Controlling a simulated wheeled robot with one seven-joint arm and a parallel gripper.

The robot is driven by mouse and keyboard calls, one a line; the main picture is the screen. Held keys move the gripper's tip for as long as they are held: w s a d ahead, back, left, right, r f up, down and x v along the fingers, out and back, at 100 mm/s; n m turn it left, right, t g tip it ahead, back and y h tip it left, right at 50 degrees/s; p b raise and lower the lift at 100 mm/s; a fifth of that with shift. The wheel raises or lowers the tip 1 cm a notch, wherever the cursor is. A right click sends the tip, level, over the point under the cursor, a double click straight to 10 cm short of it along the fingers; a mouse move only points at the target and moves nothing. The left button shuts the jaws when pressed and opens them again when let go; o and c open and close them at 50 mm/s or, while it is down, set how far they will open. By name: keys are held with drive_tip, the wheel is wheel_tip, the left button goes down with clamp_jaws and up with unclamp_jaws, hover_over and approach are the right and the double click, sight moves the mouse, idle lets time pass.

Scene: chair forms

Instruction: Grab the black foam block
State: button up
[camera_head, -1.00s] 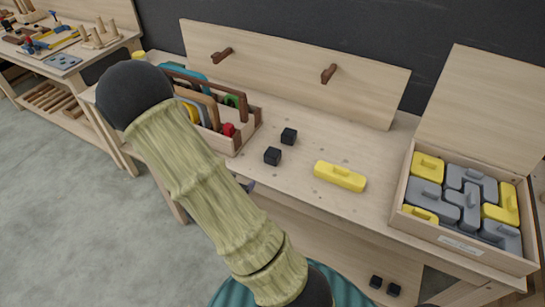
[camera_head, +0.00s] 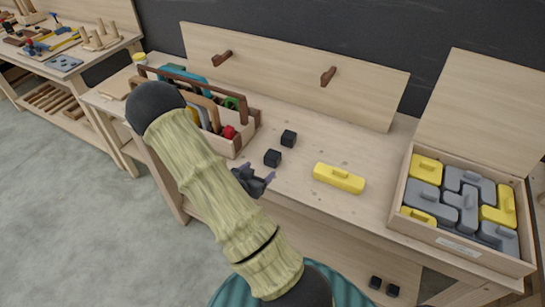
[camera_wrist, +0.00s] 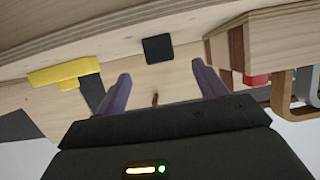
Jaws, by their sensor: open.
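Two small black blocks sit on the tabletop in the head view, one farther back (camera_head: 289,137) and one nearer the front edge (camera_head: 273,157). My gripper (camera_head: 255,178) is open at the table's front edge, just in front of the nearer block and apart from it. In the wrist view, one dark block (camera_wrist: 158,49) shows beyond and between the spread fingers of my gripper (camera_wrist: 163,83), with nothing between them. Two more black blocks, left (camera_head: 376,282) and right (camera_head: 393,289), lie on the lower shelf. I cannot tell which are foam.
A yellow block (camera_head: 339,178) lies right of the black blocks; it also shows in the wrist view (camera_wrist: 65,73). A wooden tote (camera_head: 243,137) stands to the left. An open box (camera_head: 460,247) of grey and yellow pieces stands right. A pegged backboard (camera_head: 300,85) rises behind.

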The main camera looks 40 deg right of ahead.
sight(269, 160)
drive_tip(key=p+x, duration=0.1)
drive_tip(key=x, duration=0.5)
drive_tip(key=shift+r, duration=0.1)
drive_tip(key=shift+w+d+p, duration=0.15)
drive_tip(key=shift+d+p, duration=0.25)
drive_tip(key=shift+p, duration=0.05)
drive_tip(key=p+x, duration=0.1)
drive_tip(key=x, duration=0.2)
drive_tip(key=shift+w+d+r+p, duration=0.1)
drive_tip(key=shift+d+p, duration=0.2)
drive_tip(key=shift+w+d+f, duration=0.2)
drive_tip(key=shift+d, duration=0.1)
drive_tip(key=c, duration=1)
